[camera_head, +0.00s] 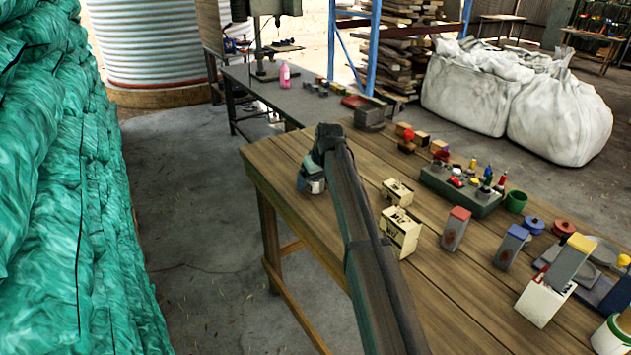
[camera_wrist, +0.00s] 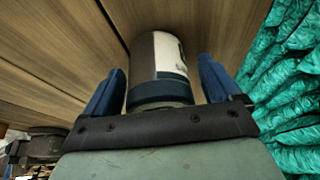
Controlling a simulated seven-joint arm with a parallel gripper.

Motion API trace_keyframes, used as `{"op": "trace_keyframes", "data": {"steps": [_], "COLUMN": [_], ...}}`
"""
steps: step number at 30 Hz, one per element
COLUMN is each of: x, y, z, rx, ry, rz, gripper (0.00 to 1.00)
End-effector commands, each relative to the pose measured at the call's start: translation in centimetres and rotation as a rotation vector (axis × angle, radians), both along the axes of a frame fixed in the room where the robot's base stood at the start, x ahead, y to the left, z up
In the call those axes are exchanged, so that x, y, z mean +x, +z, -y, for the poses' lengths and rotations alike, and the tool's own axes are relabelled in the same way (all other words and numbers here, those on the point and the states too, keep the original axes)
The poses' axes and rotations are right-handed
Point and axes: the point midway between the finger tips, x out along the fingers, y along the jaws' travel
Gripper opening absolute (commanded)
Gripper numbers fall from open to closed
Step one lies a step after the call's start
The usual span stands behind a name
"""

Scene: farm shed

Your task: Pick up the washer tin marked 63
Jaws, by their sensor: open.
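A tin (camera_wrist: 158,66) with a white label and dark blue bands stands on the wooden table in the wrist view. A dark mark shows at the right edge of its label, but I cannot read a number. My gripper (camera_wrist: 161,66) is open, with one blue finger on each side of the tin. I see a gap beside each finger near the tips. In the head view my gripper (camera_head: 311,176) is low over the table's left edge, and my arm hides much of that area.
Two cream boxes with black marks (camera_head: 400,231) stand right of my arm. Beyond are a red-topped grey block (camera_head: 455,229), a blue-topped one (camera_head: 511,246) and a green tray of small items (camera_head: 459,198). Green wrapped stacks (camera_head: 70,190) stand left, across a floor gap.

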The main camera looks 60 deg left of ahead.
Motion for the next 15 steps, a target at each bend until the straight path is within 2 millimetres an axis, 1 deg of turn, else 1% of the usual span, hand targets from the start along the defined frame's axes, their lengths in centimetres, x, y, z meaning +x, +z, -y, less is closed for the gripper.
{"op": "trace_keyframes", "data": {"steps": [2,8,15], "x": [0.02,0.01,0.0], "y": [-0.3,-0.3,-0.3], "z": [-0.16,-0.13,-0.11], "rx": [0.0,0.0,0.0], "ry": [0.0,0.0,0.0], "rz": [0.0,0.0,0.0], "gripper": [0.91,0.9,0.67]}}
